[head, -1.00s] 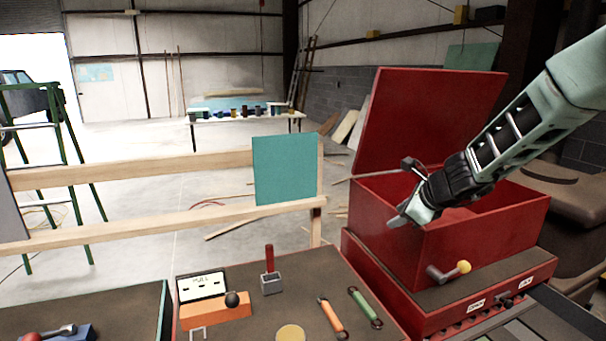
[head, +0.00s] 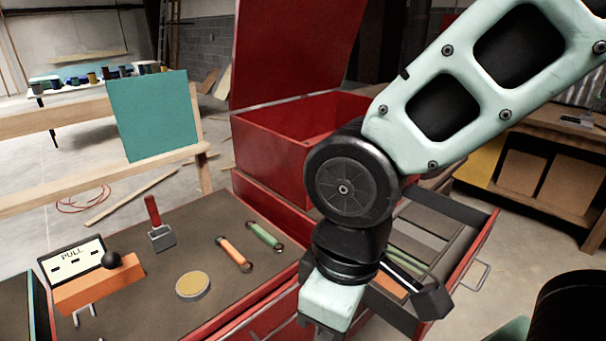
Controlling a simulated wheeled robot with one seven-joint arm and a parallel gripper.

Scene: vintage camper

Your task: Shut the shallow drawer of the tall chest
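The red tool chest (head: 262,190) stands in the middle of the head view, with a lidless-looking red box section on top and its red lid (head: 290,50) raised. A shallow drawer (head: 488,245) with dark inner walls and a red front stands pulled out at the right, with a metal handle (head: 479,273) on its front. Flat items lie inside it. My gripper (head: 325,330) hangs pointing down at the near left side of the drawer. Its fingertips are cut off by the lower picture edge, so its opening is hidden. My arm covers part of the chest and drawer.
A dark worktop (head: 205,235) at left holds an orange block (head: 98,288), a round tin (head: 193,286), a red-handled tool (head: 157,224) and two wrenches. A wooden bench (head: 540,160) stands at the back right. Concrete floor is clear beyond the drawer front.

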